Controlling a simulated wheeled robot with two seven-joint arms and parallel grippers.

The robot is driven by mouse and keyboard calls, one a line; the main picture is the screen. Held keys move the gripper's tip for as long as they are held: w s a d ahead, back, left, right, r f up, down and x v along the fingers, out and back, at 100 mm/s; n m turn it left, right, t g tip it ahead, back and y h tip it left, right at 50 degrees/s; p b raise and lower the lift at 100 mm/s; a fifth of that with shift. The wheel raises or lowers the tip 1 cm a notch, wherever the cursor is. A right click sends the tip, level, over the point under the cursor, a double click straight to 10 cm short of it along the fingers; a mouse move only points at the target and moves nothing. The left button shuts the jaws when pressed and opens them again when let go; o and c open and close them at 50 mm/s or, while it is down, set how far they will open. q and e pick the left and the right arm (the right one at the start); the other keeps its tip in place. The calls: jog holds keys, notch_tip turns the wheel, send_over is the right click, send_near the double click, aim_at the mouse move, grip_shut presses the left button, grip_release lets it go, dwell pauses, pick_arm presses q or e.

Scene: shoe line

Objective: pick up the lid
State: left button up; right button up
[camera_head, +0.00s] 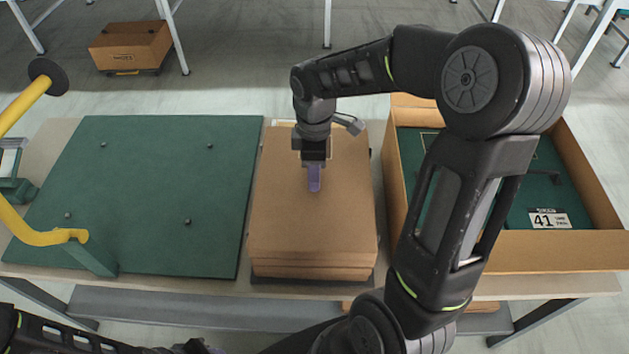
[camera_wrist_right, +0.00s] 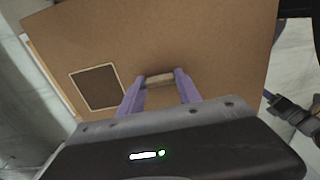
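A flat brown cardboard lid (camera_head: 315,225) lies on top of a neat stack of similar cardboard pieces at the middle of the table. My right gripper (camera_head: 314,188) points down onto the lid, near its middle. In the right wrist view, the purple fingers (camera_wrist_right: 160,82) stand apart, one at each end of a small pale tab (camera_wrist_right: 160,79) on the lid (camera_wrist_right: 205,40). The tab nearly fills the space between the fingertips; I cannot tell whether they press on it. A dark square label (camera_wrist_right: 98,87) is on the lid.
A green board (camera_head: 150,190) lies left of the stack, with a yellow curved piece (camera_head: 45,237) over its near left corner. An open cardboard box (camera_head: 480,252) with a green inside and a "41" tag stands right. A closed box (camera_head: 130,45) is on the floor behind.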

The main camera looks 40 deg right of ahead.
grip_shut()
dwell(0.3)
notch_tip(320, 180, up, 10)
jog(key=shift+b, duration=0.4)
dwell(0.5)
